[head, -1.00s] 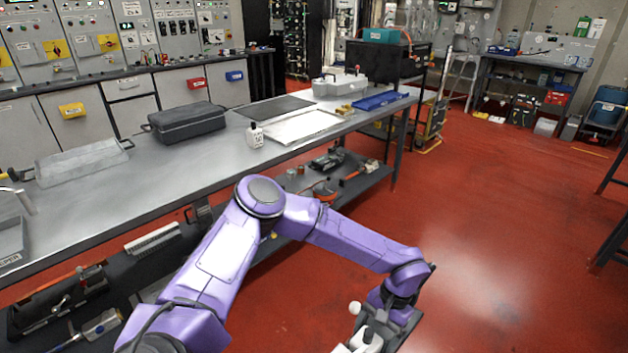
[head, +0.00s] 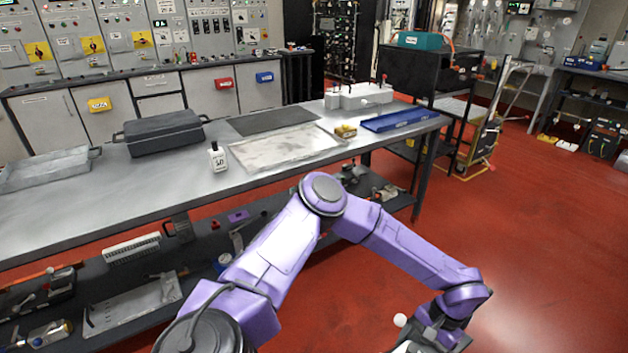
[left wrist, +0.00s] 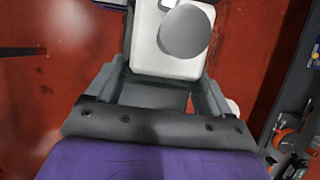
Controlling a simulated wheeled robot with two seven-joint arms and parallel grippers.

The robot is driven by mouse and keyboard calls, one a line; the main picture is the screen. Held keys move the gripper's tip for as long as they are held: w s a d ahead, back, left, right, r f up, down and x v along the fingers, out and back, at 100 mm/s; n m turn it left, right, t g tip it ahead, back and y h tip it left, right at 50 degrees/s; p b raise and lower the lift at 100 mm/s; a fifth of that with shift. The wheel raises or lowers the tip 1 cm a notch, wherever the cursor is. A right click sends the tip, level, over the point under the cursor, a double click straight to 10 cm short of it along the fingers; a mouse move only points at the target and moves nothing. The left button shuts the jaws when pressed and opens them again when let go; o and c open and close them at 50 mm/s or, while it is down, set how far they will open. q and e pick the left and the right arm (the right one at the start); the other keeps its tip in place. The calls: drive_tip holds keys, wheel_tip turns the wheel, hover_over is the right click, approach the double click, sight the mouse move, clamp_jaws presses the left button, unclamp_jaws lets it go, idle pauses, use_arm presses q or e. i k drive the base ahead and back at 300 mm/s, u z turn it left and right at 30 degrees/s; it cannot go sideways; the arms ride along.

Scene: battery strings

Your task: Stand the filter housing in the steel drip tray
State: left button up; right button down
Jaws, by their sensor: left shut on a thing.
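The filter housing appears to be the white body with a grey round top (left wrist: 165,40) in the left wrist view. My left gripper (left wrist: 168,75) is shut on it, with one dark finger on either side. In the head view my left gripper (head: 440,335) is low at the bottom edge, over the red floor in front of the bench. Only a little white of the held thing (head: 405,347) shows there. A shallow grey metal tray (head: 45,172) with end handles, which looks like the steel drip tray, lies on the bench at the far left. My right gripper is not in view.
The steel bench (head: 130,190) also bears a dark lidded case (head: 165,135), a small white bottle (head: 217,158), a pale flat sheet (head: 285,147), a dark mat (head: 272,121) and a blue tray (head: 400,120). Bare bench top lies in front of the case. A cluttered shelf runs below.

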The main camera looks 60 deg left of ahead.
sight(272, 148)
drive_tip(key=i, duration=1.6)
drive_tip(key=u, duration=2.55)
